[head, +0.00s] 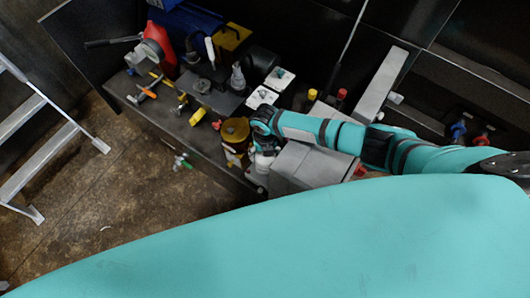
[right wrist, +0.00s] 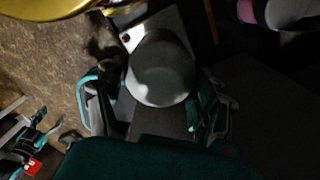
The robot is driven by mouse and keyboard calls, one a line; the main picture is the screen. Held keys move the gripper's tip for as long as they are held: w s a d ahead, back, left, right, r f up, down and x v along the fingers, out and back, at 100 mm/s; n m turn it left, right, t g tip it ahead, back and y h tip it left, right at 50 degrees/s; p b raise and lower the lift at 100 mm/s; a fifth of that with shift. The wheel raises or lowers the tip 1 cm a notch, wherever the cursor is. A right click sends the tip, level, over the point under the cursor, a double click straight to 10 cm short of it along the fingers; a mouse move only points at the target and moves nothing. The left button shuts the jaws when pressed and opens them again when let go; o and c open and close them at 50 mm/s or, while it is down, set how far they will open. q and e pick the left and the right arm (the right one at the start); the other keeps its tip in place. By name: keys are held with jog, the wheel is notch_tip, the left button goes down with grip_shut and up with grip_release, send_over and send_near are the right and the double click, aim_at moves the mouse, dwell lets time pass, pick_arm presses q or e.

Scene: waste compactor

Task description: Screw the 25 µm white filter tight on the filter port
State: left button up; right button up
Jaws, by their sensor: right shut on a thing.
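My right arm comes in from the right in the head view, and its gripper (head: 262,152) is beside a grey box at the bench's front edge. In the right wrist view the gripper (right wrist: 158,103) has its fingers on both sides of a round, pale grey-white body, the white filter (right wrist: 160,68). A white cylinder, likely this filter, shows partly below the gripper in the head view (head: 258,171). No 25 µm label is readable. I cannot make out the filter port or whether the filter touches it. My left gripper is not in view.
The grey box (head: 308,165) stands right of the gripper, under my arm. A brass-coloured round container (head: 235,130) stands close on the left. Tools, bottles and a red container (head: 160,45) crowd the dark bench. A ladder (head: 40,150) stands left on the brown floor.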

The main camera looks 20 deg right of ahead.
jog(key=c, duration=0.4)
jog(key=shift+a+r+m+p, duration=0.15)
jog(key=shift+m+p, duration=0.3)
jog(key=shift+m, duration=0.45)
jog(key=m, duration=0.2)
jog(key=shift+m+p, duration=0.3)
jog(key=shift+p, duration=0.05)
jog(key=shift+m, duration=0.4)
jog(key=m+p, duration=0.1)
jog(key=m, duration=0.2)
jog(key=shift+m, duration=1)
jog(key=shift+p, duration=0.3)
